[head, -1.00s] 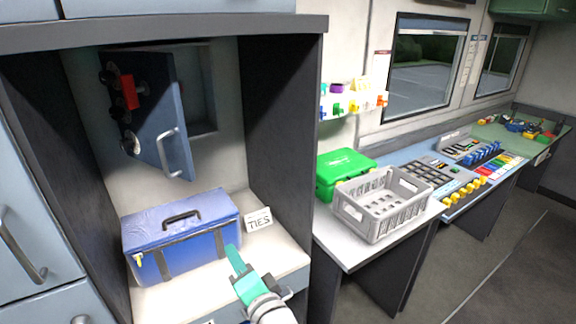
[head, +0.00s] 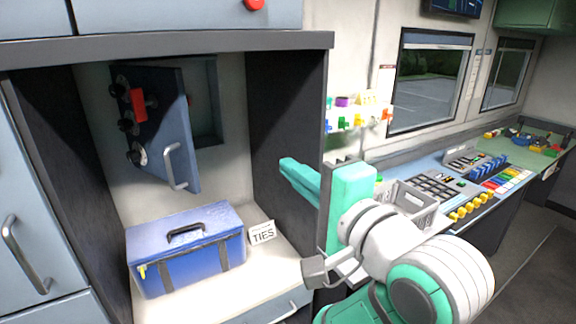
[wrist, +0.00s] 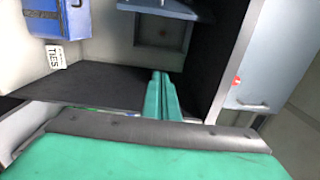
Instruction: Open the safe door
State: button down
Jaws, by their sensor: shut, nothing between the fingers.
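The blue-grey safe door (head: 169,130) hangs in the upper part of the open cabinet in the head view, standing ajar at an angle. It has a silver handle (head: 175,167), a red part and several dark round bolts or knobs on its edge. The safe's dark opening (head: 207,100) shows behind it. In the wrist view, the safe's recess (wrist: 162,32) is at the top, partly cut off. My gripper (head: 286,166) is shut and empty, to the right of the door and apart from it, near the cabinet's right wall. Its fingers show in the wrist view (wrist: 161,78).
A blue case (head: 190,245) and a TIES card (head: 262,232) stand on the cabinet shelf below the door. The cabinet's dark right wall (head: 285,110) is close to my gripper. A grey crate (head: 412,200) is partly hidden behind my arm.

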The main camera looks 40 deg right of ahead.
aim_at(169, 134)
jog(key=x, duration=3)
jog(key=shift+w+a+r, duration=0.1)
jog(key=shift+w+a, duration=0.55)
jog(key=shift+a, duration=1.9)
jog(key=shift+w+a, duration=0.6)
jog(key=shift+a, duration=1.9)
jog(key=shift+w+a+r, duration=0.1)
jog(key=shift+w+a, duration=0.55)
jog(key=shift+a, duration=1.9)
jog(key=shift+w+a, duration=0.2)
jog(key=shift+a, duration=0.75)
jog(key=shift+w+a, duration=0.15)
jog(key=shift+a, duration=0.8)
jog(key=shift+w+a, duration=0.2)
jog(key=shift+a, duration=0.8)
jog(key=shift+s+d, duration=0.25)
jog(key=shift+d, duration=0.75)
jog(key=shift+s+d, duration=0.2)
jog(key=shift+d, duration=0.8)
jog(key=shift+s+d, duration=0.25)
jog(key=shift+d, duration=0.75)
